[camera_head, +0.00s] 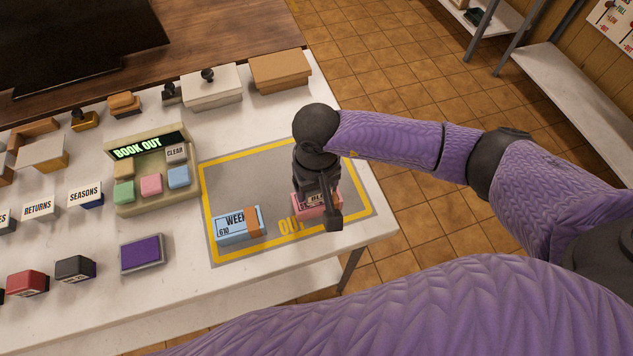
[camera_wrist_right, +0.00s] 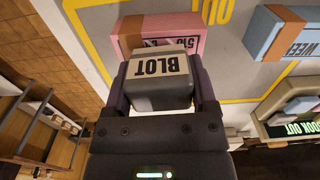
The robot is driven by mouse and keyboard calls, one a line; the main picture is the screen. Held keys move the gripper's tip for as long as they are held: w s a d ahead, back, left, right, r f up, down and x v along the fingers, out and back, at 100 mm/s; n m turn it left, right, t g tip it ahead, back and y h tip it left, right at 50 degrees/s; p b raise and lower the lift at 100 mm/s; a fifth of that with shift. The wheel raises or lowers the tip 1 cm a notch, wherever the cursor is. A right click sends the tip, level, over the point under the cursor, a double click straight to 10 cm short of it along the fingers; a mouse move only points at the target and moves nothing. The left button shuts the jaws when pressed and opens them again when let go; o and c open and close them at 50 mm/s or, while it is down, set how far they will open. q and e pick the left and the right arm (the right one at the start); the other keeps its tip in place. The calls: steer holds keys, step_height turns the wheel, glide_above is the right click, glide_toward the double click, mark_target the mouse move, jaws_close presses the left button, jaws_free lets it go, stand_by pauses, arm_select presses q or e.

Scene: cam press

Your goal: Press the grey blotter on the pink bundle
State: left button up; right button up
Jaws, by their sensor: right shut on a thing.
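The grey blotter (camera_wrist_right: 157,92), with a pale label reading BLOT, is between the fingers of my right gripper (camera_wrist_right: 157,75) in the right wrist view. My right gripper is shut on it. The pink bundle (camera_wrist_right: 186,24), with a brown band and a printed label, lies just beyond the blotter there. In the head view the pink bundle (camera_head: 300,211) lies on the grey mat, partly hidden under my right gripper (camera_head: 324,195). The blotter is mostly hidden there. I cannot tell whether blotter and bundle touch. My left gripper is not in view.
A blue bundle (camera_head: 238,226) with a brown band lies left of the pink one on the yellow-bordered grey mat (camera_head: 240,165). A BOOK OUT console (camera_head: 150,170) with coloured buttons and a purple pad (camera_head: 142,254) stand farther left. The mat's back part is clear.

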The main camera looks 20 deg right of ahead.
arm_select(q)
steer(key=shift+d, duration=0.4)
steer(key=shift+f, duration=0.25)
arm_select(e)
steer(key=shift+f, duration=0.2)
arm_select(q)
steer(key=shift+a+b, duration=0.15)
steer(key=shift+b, duration=0.15)
arm_select(e)
steer(key=shift+f, duration=0.2)
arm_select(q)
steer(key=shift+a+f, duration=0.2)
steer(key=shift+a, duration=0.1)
arm_select(e)
steer(key=shift+f, duration=0.1)
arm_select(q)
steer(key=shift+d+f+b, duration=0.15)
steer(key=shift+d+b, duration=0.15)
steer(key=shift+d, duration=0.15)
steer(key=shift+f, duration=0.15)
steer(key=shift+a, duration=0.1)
